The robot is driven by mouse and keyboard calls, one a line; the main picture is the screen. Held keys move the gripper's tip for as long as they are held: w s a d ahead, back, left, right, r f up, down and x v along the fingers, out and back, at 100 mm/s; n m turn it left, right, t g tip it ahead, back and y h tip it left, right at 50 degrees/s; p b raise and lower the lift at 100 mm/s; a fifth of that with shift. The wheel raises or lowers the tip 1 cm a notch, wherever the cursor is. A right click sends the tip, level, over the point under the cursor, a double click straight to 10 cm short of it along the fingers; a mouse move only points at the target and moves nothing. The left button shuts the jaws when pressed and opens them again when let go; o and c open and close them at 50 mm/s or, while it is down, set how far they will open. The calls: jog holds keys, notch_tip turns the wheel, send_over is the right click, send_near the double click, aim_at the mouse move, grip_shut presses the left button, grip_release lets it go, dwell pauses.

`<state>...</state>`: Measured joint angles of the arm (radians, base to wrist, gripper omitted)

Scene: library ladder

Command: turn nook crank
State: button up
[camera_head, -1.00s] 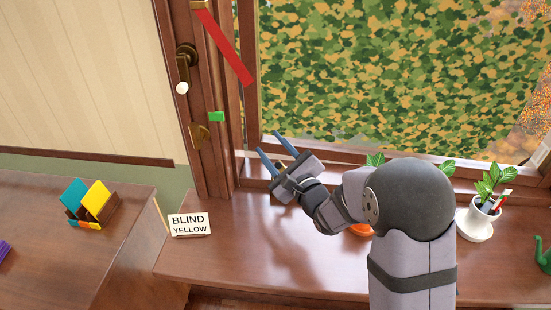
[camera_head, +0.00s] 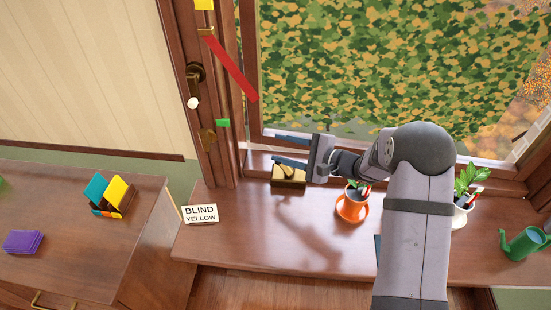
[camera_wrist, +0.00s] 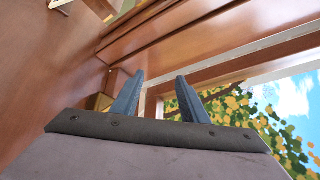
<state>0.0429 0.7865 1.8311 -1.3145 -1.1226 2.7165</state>
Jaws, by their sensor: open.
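The crank (camera_head: 194,88) is on the dark wood post left of the window. It has a dark round hub at the top, and its arm hangs down to a white knob (camera_head: 193,103). My gripper (camera_head: 275,148) is open and empty, in front of the lower window frame, to the right of and lower than the crank. Its two blue fingers point left in the head view and are apart from the crank. The wrist view shows both fingers (camera_wrist: 159,75) spread with nothing between them. I cannot make out the crank there.
A red bar (camera_head: 230,65) slants beside the post, with a green tag (camera_head: 222,123) below. A "BLIND YELLOW" sign (camera_head: 201,214), brass box (camera_head: 289,176), orange pot (camera_head: 352,208) and green watering can (camera_head: 524,243) stand on the sill. The sill's front middle is clear.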

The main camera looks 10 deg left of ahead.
aim_at(285, 172)
jog(key=f, duration=0.6)
jog(key=s+d+f, duration=0.1)
jog(key=f, duration=0.2)
jog(key=shift+s+f+p, duration=0.1)
jog(key=shift+f+p, duration=0.25)
jog(key=shift+f, duration=0.05)
jog(key=shift+w+a+f+m+t+b, duration=0.45)
jog(key=shift+w+f+m+t+b, duration=0.45)
jog(key=shift+b, duration=0.3)
jog(key=shift+r+m+t+y, duration=0.3)
jog(key=shift+m+t, duration=0.1)
jog(key=shift+m, duration=0.1)
jog(key=shift+s+r+m+t+b, duration=0.3)
jog(key=shift+r+m+t+b, duration=0.1)
jog(key=shift+m+t, duration=0.15)
jog(key=shift+d+m+t, duration=0.2)
jog(key=shift+m+t, duration=0.25)
jog(key=shift+t, duration=0.1)
jog(key=b+v, duration=0.1)
jog(key=v, duration=0.2)
jog(key=b+v, duration=0.1)
jog(key=v, duration=0.3)
jog(key=shift+w+r, duration=0.1)
jog(key=shift+r, duration=0.15)
jog(key=s+a+r+n+y+b, duration=0.1)
jog(key=a+r+n+b, duration=0.5)
jog(key=n, duration=0.6)
jog(key=shift+a+r+n+y, duration=0.4)
jog(key=shift+a+r+y, duration=0.15)
jog(key=shift+a+y, duration=0.3)
